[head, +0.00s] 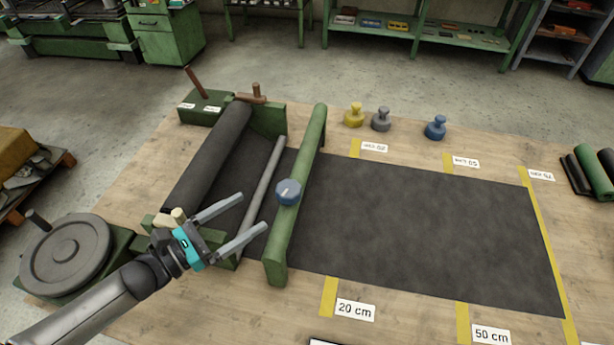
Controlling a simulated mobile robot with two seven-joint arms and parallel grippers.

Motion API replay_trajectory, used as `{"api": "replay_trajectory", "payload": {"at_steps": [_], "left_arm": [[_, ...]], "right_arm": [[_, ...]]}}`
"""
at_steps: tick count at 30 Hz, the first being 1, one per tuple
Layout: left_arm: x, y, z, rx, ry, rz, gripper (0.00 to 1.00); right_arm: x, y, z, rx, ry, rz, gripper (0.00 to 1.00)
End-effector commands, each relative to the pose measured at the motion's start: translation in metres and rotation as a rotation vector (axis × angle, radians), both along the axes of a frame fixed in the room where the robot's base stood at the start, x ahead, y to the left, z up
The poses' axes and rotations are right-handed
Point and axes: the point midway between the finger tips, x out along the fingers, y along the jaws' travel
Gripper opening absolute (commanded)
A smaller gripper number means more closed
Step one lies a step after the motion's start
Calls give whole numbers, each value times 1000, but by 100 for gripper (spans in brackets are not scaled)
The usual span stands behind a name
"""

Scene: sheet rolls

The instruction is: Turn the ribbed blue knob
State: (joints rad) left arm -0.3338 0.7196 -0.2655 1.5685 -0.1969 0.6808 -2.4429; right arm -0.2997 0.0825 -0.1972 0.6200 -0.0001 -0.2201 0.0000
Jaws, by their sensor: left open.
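The blue knob (289,191) sits on the green crossbar (310,150) that spans the dark sheet, with a pale mark on its top. Ribs on it are too small to make out. My left gripper (253,214) is open and empty, to the lower left of the knob. Its two fingers point toward the knob and are apart from it in the picture. My right gripper is not in view.
A dark roll (208,155) lies in a green frame behind the gripper, with a grey rod (264,185) beside it. Yellow, grey and blue weights (435,128) stand beyond the sheet (420,220). A round grey disc (66,255) is at the left.

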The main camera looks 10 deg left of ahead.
Motion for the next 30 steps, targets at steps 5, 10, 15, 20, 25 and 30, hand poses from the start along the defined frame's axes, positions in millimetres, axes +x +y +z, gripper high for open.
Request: {"api": "replay_trajectory", "payload": {"at_steps": [5,10,15,20,25,30], "left_arm": [[19,-17,1,-2,-4,-1,93],[40,-34,1,-2,-2,-1,93],[60,-52,1,-2,-2,-1,93],[80,-69,1,-2,-2,-1,93],[96,-83,1,-1,0,-1,93],[106,-92,0,-1,1,-1,93]], "right_arm": [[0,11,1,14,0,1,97],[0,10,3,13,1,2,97],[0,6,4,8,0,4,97],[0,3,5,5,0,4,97],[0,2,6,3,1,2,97],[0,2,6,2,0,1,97]]}}
